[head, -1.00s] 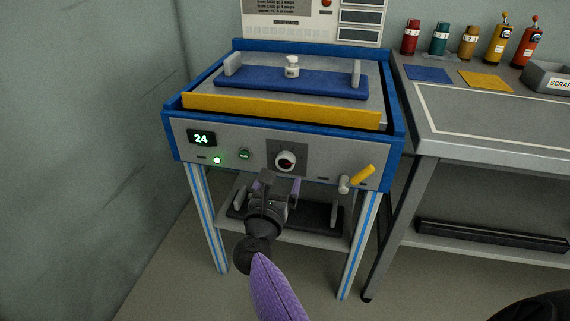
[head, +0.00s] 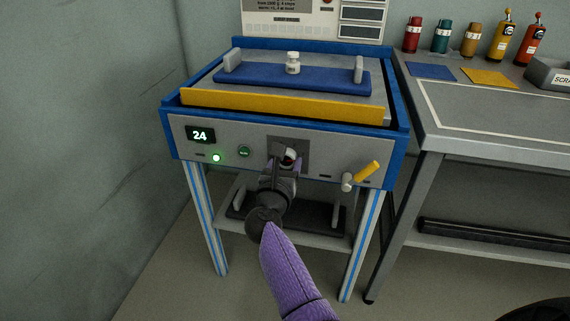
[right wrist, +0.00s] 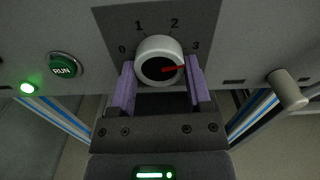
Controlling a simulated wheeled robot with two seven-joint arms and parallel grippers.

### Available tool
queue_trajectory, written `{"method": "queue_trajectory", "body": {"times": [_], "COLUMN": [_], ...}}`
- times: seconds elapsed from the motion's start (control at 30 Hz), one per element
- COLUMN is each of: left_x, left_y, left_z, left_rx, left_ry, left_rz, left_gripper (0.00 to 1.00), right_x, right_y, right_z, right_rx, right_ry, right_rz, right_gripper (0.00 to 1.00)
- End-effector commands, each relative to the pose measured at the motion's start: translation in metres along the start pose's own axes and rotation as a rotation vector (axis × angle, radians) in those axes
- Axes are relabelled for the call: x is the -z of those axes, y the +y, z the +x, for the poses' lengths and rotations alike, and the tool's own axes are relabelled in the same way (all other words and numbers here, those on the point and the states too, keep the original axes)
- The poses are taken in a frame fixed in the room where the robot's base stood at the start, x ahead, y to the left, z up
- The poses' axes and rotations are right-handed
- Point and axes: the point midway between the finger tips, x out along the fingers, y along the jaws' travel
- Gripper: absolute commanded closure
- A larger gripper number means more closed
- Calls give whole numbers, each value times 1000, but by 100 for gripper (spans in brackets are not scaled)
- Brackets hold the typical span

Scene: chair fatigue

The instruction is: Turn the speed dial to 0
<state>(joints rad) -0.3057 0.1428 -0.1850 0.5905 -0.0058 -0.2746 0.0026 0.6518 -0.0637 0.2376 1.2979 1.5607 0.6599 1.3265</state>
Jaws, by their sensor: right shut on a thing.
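The speed dial (right wrist: 159,61) is a round knob with a white rim, a dark face and a red pointer, on a grey plate marked 0, 1, 2 and 3. Its red pointer aims right, just below the 3. My right gripper (right wrist: 158,82) has its two purple fingers on the left and right sides of the knob, shut on it. In the head view the right gripper (head: 284,162) reaches up to the panel and partly hides the dial (head: 289,155). My left gripper is not in view.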

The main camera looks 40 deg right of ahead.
Motion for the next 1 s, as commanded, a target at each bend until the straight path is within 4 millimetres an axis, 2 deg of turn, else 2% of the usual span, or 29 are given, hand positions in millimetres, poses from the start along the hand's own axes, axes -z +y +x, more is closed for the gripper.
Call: {"method": "queue_trajectory", "body": {"times": [0.03, 0.07, 0.1, 0.47, 1.0], "left_x": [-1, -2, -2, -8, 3], "left_y": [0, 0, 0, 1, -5], "left_z": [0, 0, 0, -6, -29], "left_rx": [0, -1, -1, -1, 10], "left_ry": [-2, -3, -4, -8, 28], "left_rz": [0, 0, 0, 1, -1], "left_gripper": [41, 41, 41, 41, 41], "right_x": [0, 0, 0, -2, -3], "right_y": [0, 0, 0, 0, -2], "right_z": [0, 0, 0, 0, 0], "right_rx": [0, 0, 0, 0, -1], "right_ry": [0, 0, 0, 1, 1], "right_rz": [0, 0, 0, -91, -570], "right_gripper": [88, 94, 96, 96, 95]}}
